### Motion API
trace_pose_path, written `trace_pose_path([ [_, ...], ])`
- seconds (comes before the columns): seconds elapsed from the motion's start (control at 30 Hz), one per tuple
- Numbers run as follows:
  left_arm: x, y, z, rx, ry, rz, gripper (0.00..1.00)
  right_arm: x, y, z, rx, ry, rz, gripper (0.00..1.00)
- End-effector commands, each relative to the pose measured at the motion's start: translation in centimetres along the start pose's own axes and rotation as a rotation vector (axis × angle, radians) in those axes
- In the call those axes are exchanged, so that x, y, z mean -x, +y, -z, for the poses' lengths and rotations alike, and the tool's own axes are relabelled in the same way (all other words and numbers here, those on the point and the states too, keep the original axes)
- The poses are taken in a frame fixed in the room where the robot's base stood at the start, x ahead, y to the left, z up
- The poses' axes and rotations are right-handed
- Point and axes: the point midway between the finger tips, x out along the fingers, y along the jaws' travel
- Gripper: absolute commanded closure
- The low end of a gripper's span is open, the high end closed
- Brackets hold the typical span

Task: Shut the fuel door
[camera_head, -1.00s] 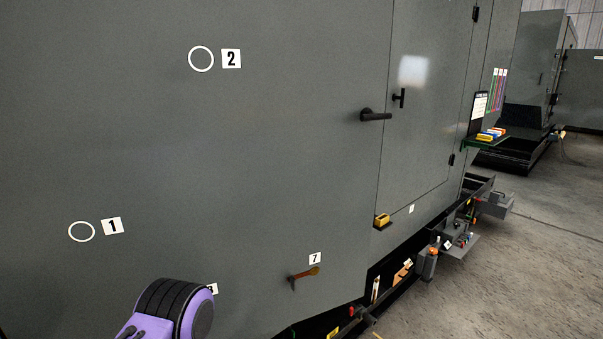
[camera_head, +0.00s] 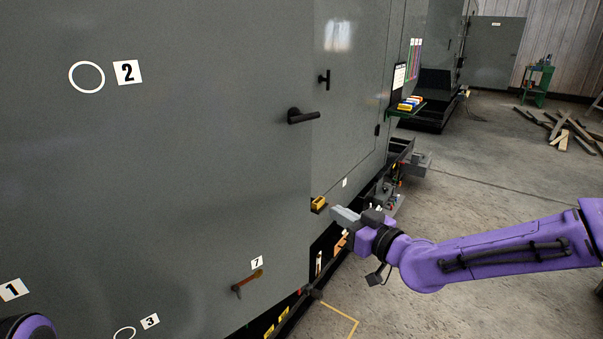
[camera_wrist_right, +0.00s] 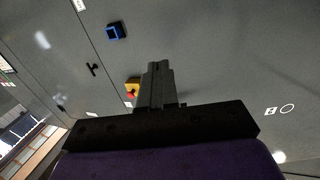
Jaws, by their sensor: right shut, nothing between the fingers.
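A large grey enclosure wall (camera_head: 180,190) fills the left of the head view. A grey door (camera_head: 345,130) with a black T-handle (camera_head: 323,78) is just beyond. No label I can read names the fuel door, so I cannot tell which panel it is. My right gripper (camera_head: 345,215) is shut and empty, in front of the enclosure's lower part, beside a small yellow block (camera_head: 318,204). In the right wrist view its closed fingers (camera_wrist_right: 157,85) point toward the grey surface. My left gripper is out of view.
A green shelf (camera_head: 405,108) with coloured items and low grey trays (camera_head: 415,166) jut out beyond the door. Open concrete floor (camera_head: 480,190) lies right; planks (camera_head: 562,130) lie farther back.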

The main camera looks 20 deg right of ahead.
Motion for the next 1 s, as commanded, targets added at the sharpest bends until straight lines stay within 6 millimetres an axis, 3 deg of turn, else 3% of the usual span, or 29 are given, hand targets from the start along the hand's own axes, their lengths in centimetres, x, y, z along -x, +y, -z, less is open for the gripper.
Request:
trace_pose_path([
  [0.03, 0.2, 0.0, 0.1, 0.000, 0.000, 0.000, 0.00, 0.0, 0.0, 1.5, 0.024, 0.028, 0.009, 1.00],
  [0.17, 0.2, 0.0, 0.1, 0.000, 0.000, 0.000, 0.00, -1.0, 0.1, 2.0, 0.043, 0.039, 0.014, 1.00],
  [0.7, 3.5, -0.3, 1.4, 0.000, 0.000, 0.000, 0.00, -11.9, -0.1, 2.5, 0.037, 0.036, 0.012, 1.00],
  [1.0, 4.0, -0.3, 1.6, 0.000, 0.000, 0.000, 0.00, -13.8, -0.1, 2.4, 0.036, 0.039, 0.012, 1.00],
])
